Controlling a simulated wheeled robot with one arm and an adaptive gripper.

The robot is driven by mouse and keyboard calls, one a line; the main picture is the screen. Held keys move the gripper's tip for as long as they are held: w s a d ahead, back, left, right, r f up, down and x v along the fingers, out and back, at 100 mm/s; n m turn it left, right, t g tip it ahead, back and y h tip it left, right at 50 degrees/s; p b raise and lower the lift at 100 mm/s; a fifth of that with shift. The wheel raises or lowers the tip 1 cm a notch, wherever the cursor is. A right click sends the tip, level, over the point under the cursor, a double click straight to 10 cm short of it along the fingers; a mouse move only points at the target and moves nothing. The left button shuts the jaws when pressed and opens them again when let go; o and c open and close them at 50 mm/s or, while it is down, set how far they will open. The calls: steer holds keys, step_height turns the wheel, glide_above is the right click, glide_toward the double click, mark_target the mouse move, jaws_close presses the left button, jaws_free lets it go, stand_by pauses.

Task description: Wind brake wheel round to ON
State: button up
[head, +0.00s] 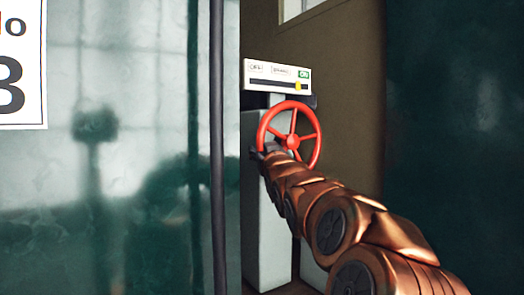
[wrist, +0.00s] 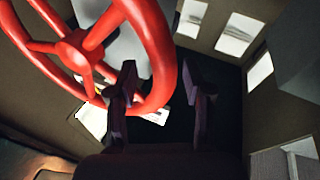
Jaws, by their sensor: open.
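The red brake wheel (head: 293,141) has several spokes and stands on a grey pedestal (head: 262,235). Above it is a white indicator plate (head: 262,69) with labels and a green ON label (head: 304,74) at its right end. A yellow marker (head: 298,86) sits in the dark slot near the right end, just below and slightly left of ON. My gripper (head: 261,156) is at the wheel's lower left, its fingers mostly hidden by my arm. In the wrist view my gripper (wrist: 158,66) is open, with the rim of the wheel (wrist: 78,53) between its fingers; contact cannot be told.
A dark vertical pole (head: 217,150) and a pale, glossy panel (head: 120,150) stand left of the pedestal. A white sign (head: 20,70) is at far left. A dark green wall (head: 450,110) closes the right side. Windows (wrist: 237,33) show in the wrist view.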

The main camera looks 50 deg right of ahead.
steer(key=v, duration=1)
steer(key=shift+s+a, duration=0.15)
steer(key=shift+s, duration=0.1)
steer(key=shift+f, duration=0.15)
